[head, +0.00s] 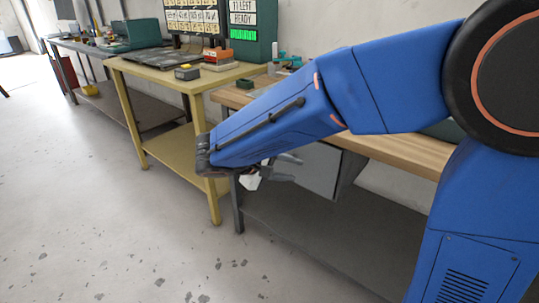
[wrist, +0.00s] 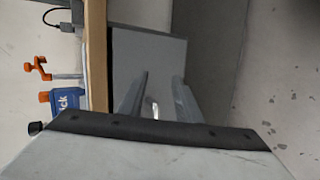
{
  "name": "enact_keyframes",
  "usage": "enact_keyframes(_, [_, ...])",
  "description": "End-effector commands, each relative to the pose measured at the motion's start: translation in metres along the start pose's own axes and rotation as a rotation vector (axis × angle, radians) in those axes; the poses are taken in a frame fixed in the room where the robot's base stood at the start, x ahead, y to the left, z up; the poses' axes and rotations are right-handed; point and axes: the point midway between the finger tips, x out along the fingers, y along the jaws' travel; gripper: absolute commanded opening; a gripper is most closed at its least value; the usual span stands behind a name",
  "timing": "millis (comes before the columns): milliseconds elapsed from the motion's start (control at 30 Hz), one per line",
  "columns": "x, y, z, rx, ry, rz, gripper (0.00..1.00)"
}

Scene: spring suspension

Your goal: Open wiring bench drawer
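The wiring bench has a wooden top (head: 390,148) with a grey drawer unit (head: 318,170) hung under it. My blue arm covers part of this unit in the head view. In the wrist view the grey drawer front (wrist: 150,55) lies ahead of my gripper. A small bright metal piece, apparently the handle (wrist: 153,107), shows between my fingers. My gripper (wrist: 159,95) is open, with its two grey fingers apart on either side of that piece. It also shows in the head view (head: 288,168), pointing at the drawer. I cannot tell whether the fingers touch anything. No drawer gap is visible.
A yellow bench (head: 190,80) with a green-lit panel (head: 242,34) stands to the left. A grey lower shelf (head: 320,235) runs under the wiring bench. Open floor (head: 90,200) lies at left.

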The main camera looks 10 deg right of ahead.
Motion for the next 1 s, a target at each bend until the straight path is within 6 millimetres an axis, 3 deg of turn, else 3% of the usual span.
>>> enact_keyframes(33, [-0.012, -0.009, -0.017, -0.018, 0.026, 0.047, 0.31])
enact_keyframes(200, [-0.053, -0.034, -0.067, -0.039, 0.123, 0.194, 0.31])
enact_keyframes(333, [-0.081, -0.053, -0.093, -0.043, 0.19, 0.278, 0.31])
enact_keyframes(500, [-0.102, -0.066, -0.109, -0.041, 0.24, 0.333, 0.31])
enact_keyframes(667, [-0.099, -0.066, -0.113, -0.039, 0.248, 0.342, 0.31])
enact_keyframes(1000, [-0.05, -0.048, -0.125, -0.039, 0.244, 0.341, 0.31])
